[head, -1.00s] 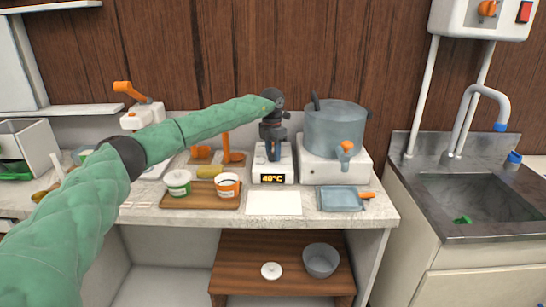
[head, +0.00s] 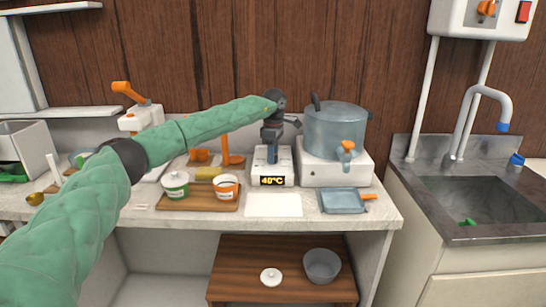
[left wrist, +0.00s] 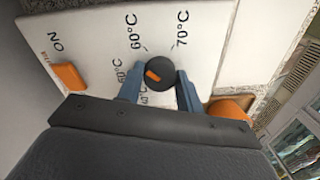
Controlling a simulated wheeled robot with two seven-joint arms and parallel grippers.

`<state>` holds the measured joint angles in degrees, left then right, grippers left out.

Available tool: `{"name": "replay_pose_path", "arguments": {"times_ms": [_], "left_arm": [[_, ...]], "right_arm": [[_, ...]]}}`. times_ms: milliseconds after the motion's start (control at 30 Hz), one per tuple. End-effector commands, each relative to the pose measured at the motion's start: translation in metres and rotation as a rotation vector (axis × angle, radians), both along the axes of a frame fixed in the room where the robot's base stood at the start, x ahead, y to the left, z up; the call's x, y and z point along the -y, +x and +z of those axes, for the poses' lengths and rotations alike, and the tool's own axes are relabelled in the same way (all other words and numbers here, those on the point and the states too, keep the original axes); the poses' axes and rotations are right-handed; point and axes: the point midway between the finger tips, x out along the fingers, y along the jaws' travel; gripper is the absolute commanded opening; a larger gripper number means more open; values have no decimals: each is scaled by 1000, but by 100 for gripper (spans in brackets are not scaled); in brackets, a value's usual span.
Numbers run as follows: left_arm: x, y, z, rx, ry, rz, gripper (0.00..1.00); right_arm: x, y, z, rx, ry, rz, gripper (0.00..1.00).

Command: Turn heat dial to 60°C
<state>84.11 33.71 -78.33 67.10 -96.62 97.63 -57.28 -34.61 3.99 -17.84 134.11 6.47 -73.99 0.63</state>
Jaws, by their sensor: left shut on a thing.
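The heat dial is a round black knob (left wrist: 160,66) with an orange mark, on a white panel printed with temperature labels. The 60°C (left wrist: 133,31) and 70°C (left wrist: 181,30) labels show clearly; lower ones are partly hidden by my gripper. My left gripper (head: 272,160) points down at the white heater unit (head: 258,172), its fingers shut on the dial from both sides. The unit's lit display (head: 273,181) appears to read 40°C. In the head view the dial is hidden by the gripper. My right gripper is not in view.
A grey pot (head: 335,128) on a white stove stands close right of the gripper. A wooden board (head: 197,203) with two small tubs lies to the left. A white sheet (head: 273,206) and a blue-grey tray (head: 343,201) lie in front. An orange part (left wrist: 68,77) sits by ON.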

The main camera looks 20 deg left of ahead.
Motion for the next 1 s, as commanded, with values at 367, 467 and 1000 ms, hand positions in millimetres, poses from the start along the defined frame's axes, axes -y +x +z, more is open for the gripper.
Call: {"name": "replay_pose_path", "arguments": {"times_ms": [367,467,1000], "left_arm": [[-1,1,3,4,0,-225,13],[-1,1,3,5,0,-257,13],[-2,1,4,6,1,-296,13]], "right_arm": [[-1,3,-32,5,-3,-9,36],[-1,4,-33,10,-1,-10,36],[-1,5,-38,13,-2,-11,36]]}}
